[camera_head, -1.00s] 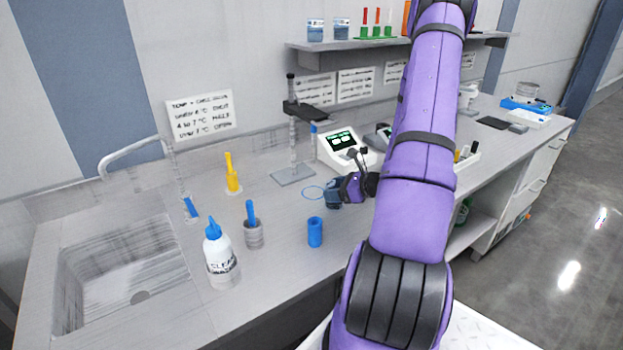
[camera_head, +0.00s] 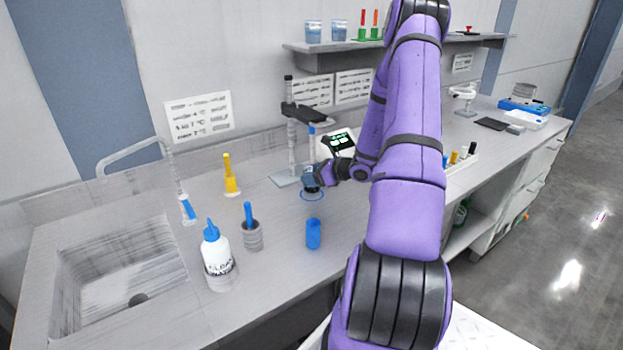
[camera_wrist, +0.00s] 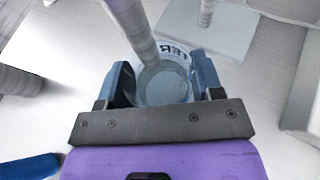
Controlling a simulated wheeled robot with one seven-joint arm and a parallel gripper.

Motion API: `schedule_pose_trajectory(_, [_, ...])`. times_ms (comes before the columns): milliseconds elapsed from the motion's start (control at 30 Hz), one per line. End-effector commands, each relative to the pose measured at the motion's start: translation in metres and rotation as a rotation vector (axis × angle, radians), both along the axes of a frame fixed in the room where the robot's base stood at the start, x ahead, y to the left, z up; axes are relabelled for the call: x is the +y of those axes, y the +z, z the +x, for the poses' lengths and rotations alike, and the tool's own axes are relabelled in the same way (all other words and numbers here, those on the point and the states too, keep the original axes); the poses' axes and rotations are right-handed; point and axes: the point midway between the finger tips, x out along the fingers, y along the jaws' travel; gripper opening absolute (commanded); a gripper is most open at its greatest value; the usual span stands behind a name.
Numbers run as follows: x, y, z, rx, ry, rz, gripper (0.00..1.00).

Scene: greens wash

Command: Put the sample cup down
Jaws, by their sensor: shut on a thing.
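My gripper (camera_head: 314,180) is shut on the sample cup (camera_wrist: 165,84), a clear cup with greyish liquid and dark lettering on its side. The cup sits between the two blue fingers in the wrist view. In the head view the cup is small and mostly covered by the fingers, just above a thin blue ring (camera_head: 311,199) marked on the counter. I cannot tell whether the cup touches the counter. A grey rod (camera_wrist: 136,30) reaches over the cup's mouth in the wrist view. I cannot tell whether its tip is inside.
A stand (camera_head: 290,120) with a grey base rises just behind the cup, and a display device (camera_head: 340,142) is to its right. A blue cylinder (camera_head: 313,234), a grey holder (camera_head: 252,236), a wash bottle (camera_head: 217,256) and a sink (camera_head: 118,268) are nearer or left.

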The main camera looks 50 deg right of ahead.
Motion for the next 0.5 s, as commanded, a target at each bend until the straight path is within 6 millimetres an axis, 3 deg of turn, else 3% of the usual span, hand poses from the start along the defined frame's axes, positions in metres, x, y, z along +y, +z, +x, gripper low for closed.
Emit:
schedule_pose_trajectory(200, [0.000,-0.014,0.004,0.001,0.000,0.002,0.29])
schedule_pose_trajectory(500, [-0.001,-0.015,0.003,0.000,0.000,0.000,0.29])
